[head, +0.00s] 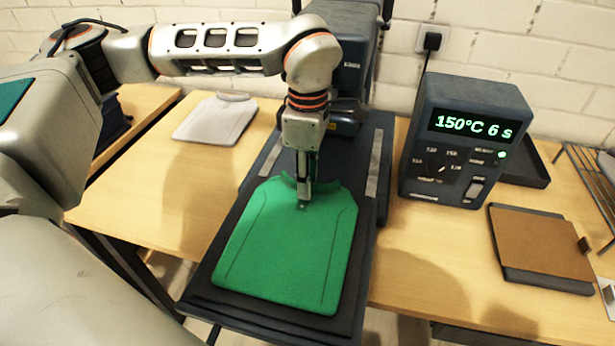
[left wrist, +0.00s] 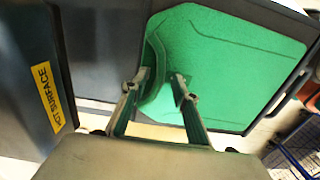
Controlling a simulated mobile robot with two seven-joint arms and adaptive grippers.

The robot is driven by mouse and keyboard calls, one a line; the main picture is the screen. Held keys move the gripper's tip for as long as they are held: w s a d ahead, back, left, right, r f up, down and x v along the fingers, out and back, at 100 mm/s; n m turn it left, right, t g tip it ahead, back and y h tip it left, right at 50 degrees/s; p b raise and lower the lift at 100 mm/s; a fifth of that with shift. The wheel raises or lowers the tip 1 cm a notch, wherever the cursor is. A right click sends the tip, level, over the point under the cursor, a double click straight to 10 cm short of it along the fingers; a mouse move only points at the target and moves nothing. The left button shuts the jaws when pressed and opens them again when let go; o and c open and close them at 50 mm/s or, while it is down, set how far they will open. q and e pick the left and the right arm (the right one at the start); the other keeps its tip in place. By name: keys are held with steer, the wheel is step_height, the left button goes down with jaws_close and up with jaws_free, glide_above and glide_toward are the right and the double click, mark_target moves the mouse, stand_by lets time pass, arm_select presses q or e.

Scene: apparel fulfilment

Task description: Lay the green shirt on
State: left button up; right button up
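The green shirt (head: 290,245) lies flat on the dark lower plate (head: 235,312) of the heat press, its collar end toward the press head and its hem toward me. My left gripper (head: 304,200) points down at the collar end of the shirt. In the left wrist view its two fingers (left wrist: 162,78) stand apart, one tip by the collar strip and the other over the green cloth (left wrist: 225,60). No cloth is seen pinched between them; whether the tips touch the shirt I cannot tell. My right gripper is not in view.
The press control box (head: 465,140) reads 150°C 6 s and stands right of the plate. A light grey garment (head: 215,118) lies at the back left of the table. A brown board (head: 540,243) lies at the right. A "hot surface" label (left wrist: 47,97) shows close to my left gripper.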

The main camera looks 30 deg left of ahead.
arm_select(q)
step_height(320, 180, up, 12)
stand_by(0.5)
